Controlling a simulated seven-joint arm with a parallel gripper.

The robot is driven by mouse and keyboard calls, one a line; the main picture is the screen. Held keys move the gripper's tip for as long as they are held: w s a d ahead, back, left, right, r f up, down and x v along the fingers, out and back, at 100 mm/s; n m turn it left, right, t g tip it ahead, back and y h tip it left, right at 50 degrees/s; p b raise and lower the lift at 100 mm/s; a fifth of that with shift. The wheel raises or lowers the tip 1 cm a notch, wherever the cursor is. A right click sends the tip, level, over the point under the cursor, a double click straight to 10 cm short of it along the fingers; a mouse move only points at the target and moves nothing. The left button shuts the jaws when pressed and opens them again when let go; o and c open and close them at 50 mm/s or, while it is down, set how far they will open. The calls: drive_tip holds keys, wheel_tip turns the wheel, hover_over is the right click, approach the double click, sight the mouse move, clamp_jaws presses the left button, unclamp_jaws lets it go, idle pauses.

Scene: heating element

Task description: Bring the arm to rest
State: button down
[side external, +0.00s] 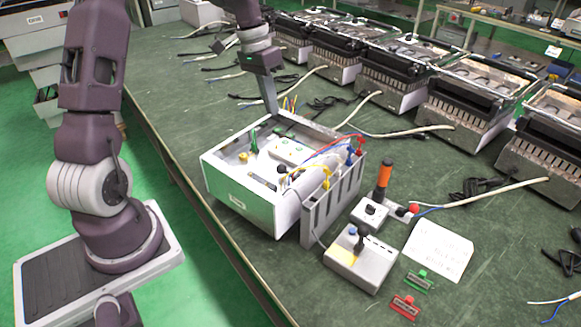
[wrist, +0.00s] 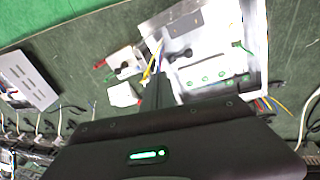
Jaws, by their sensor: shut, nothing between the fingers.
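My gripper (side external: 271,108) points down over the back edge of an open white box (side external: 231,186) in the side external view. Its fingers are closed together with nothing between them. I cannot tell whether the fingertips touch the box's back wall or hang in front of it. In the wrist view my gripper's dark fingers (wrist: 156,98) stick out beside the white box (wrist: 262,50), which shows its inside with green terminals and a metal plate. Coloured wires hang near the fingers.
A grey stand with coloured plugs (side external: 325,210) adjoins the box. Several black-and-steel appliances (side external: 395,75) line the back. Bare bench (side external: 170,100) shows at left.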

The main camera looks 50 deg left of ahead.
drive_tip(key=s+d+r+t+y, duration=0.1)
drive_tip(key=s+d+r+y, duration=0.1)
drive_tip(key=s+d+r, duration=0.7)
drive_tip(key=s+d+t, duration=0.1)
drive_tip(key=s+d, duration=0.3)
drive_tip(key=s, duration=0.3)
drive_tip(key=s+d+r+t, duration=0.1)
drive_tip(key=s+d, duration=0.3)
drive_tip(key=s, duration=0.4)
drive_tip(key=shift+s+d+t, duration=0.15)
drive_tip(key=shift+t, duration=0.55)
